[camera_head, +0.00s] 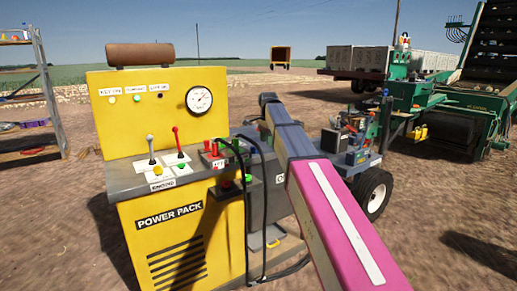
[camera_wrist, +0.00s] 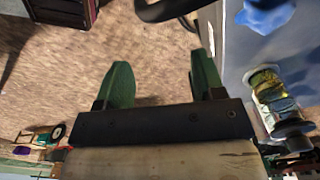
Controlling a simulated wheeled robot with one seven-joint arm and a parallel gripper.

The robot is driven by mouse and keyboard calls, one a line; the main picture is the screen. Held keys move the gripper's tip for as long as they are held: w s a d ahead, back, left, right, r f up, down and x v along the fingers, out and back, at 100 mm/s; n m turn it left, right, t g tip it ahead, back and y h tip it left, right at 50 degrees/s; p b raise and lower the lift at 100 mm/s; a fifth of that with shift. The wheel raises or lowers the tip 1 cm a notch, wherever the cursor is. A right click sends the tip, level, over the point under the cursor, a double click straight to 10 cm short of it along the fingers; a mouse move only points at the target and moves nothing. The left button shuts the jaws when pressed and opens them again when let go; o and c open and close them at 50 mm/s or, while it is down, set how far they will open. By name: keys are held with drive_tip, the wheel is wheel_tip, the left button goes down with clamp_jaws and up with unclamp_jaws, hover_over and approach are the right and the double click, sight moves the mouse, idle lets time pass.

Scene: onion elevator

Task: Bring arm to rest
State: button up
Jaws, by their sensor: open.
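My gripper (camera_wrist: 163,78) shows in the wrist view with two green fingers set wide apart. It is open, with only blurred brown ground seen between the fingers. In the head view my arm reaches forward past the right side of the yellow power pack (camera_head: 175,235). The gripper's fingers cannot be made out there. The power pack carries a white-stemmed lever (camera_head: 151,150), a red lever (camera_head: 177,140) and a round gauge (camera_head: 199,99).
Black cables (camera_head: 264,215) hang at the power pack's right side. A wheeled cart (camera_head: 355,150) stands beyond my arm. A metal shelf (camera_head: 50,95) is at left, green machinery (camera_head: 460,100) at right. In the wrist view, a blue knob (camera_wrist: 268,15) and stacked fittings (camera_wrist: 272,95) lie right of the fingers.

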drive_tip(key=s+d+f+n, duration=0.4)
drive_tip(key=s+f, duration=0.5)
drive_tip(key=f, duration=0.3)
drive_tip(key=s+d+f+n, duration=0.4)
drive_tip(key=s+d+f, duration=0.2)
drive_tip(key=s+f, duration=0.4)
drive_tip(key=s+d+f+n, duration=0.5)
drive_tip(key=s+f, duration=0.5)
drive_tip(key=f, duration=0.6)
drive_tip(key=shift+f, duration=0.2)
idle(1.4)
